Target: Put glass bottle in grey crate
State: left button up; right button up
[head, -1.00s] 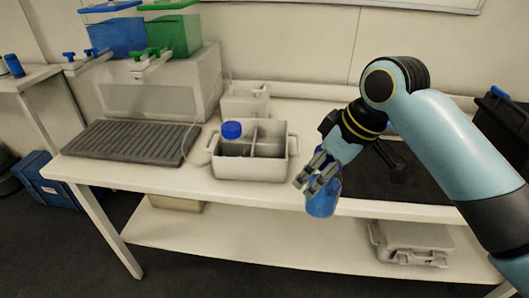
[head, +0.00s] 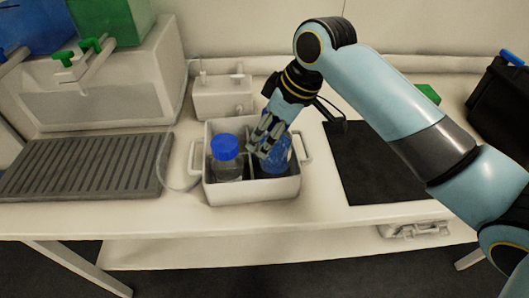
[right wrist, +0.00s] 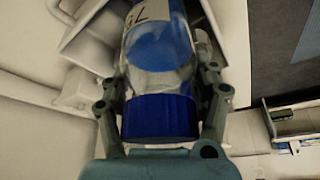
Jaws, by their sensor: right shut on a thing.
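The grey crate (head: 252,191) looks pale, with handles and inner dividers, and stands on the white bench. My right gripper (head: 264,146) is over its right half, shut on a glass bottle (head: 281,158) with blue contents. In the right wrist view the bottle (right wrist: 157,55) is between the fingers (right wrist: 160,112), its blue cap towards me. The bottle's lower end is at or within the crate's right side; I cannot tell whether it touches the floor. Another blue-capped bottle (head: 227,166) stands upright in the left compartment. My left gripper is not in view.
A grey ribbed rack (head: 85,166) lies left of the crate. A small pale container (head: 222,98) stands behind it. A dark mat (head: 375,165) lies to the right, with a black box (head: 503,90) beyond. A grey case (head: 412,231) is on the lower shelf.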

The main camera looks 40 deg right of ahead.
aim_at(290, 139)
notch_tip(290, 139, down, 2)
jog(key=shift+f, duration=0.1)
notch_tip(290, 139, down, 4)
jog(key=shift+w+r, duration=0.1)
jog(key=o, duration=1.2)
jog(key=shift+o, duration=0.3)
jog(key=v, duration=1.2)
jog(key=shift+p, duration=0.3)
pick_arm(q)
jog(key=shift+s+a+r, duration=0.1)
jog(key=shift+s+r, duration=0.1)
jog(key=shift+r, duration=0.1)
